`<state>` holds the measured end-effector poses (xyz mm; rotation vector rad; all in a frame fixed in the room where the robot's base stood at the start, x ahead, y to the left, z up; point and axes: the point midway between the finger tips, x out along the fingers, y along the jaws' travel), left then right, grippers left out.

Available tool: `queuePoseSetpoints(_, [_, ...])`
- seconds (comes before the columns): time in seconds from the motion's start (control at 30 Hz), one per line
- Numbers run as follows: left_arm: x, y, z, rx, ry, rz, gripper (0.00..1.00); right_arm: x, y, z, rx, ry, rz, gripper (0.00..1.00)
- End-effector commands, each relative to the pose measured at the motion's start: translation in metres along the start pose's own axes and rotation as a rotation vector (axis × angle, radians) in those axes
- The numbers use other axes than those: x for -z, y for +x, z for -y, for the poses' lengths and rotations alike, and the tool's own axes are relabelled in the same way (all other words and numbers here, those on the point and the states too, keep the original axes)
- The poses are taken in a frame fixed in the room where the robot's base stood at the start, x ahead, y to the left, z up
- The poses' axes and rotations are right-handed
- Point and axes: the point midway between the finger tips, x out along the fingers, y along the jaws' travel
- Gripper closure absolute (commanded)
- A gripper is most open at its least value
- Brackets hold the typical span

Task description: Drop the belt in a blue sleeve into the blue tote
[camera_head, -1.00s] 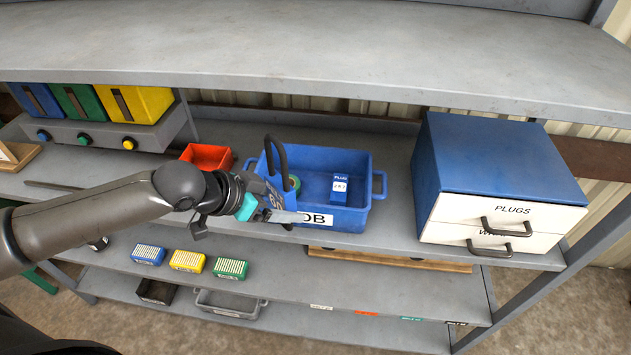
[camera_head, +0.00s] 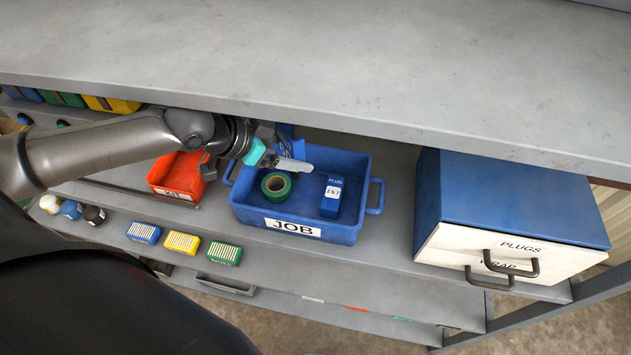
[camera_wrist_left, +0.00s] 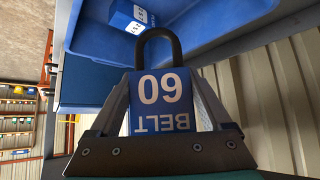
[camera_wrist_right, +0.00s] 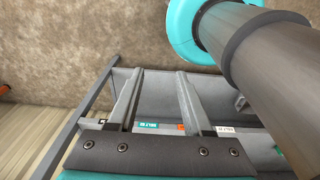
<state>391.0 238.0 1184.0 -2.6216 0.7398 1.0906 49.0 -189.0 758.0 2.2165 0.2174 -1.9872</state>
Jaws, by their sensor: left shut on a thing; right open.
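The belt in a blue sleeve (camera_wrist_left: 162,100) shows in the left wrist view, marked BELT 60, with a dark loop standing out of its far end. My left gripper (camera_head: 292,160) is shut on the sleeve; in the head view the sleeve (camera_head: 290,138) is partly hidden behind it. The gripper is at the rear left of the blue tote (camera_head: 305,233), labelled JOB. In the tote are a roll of green tape (camera_head: 276,186) and a blue PLUG box (camera_head: 332,193). My right gripper (camera_wrist_right: 157,78) is open and empty, away from the tote.
A red bin (camera_head: 177,174) stands left of the tote. A blue cabinet (camera_head: 520,190) with white drawers stands to the right. The upper shelf (camera_head: 350,80) overhangs the back. Blue, yellow and green boxes (camera_head: 183,242) sit on the lower shelf in front.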

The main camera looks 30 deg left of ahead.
Motion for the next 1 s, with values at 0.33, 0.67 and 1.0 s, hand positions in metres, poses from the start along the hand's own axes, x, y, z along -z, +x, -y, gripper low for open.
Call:
queuePoseSetpoints(0.33, [-0.004,0.005,0.000,0.000,-0.001,-0.001,0.78,-0.018,-0.001,0.003,0.004,-0.001,0.030,0.50])
queuePoseSetpoints(0.67, [-0.031,0.031,0.000,0.000,0.001,-0.001,0.78,-0.020,0.020,0.004,0.005,-0.002,0.028,0.50])
queuePoseSetpoints(1.0, [-0.043,0.043,0.000,0.000,0.002,0.000,0.78,-0.017,0.041,0.004,0.004,-0.002,0.020,0.50])
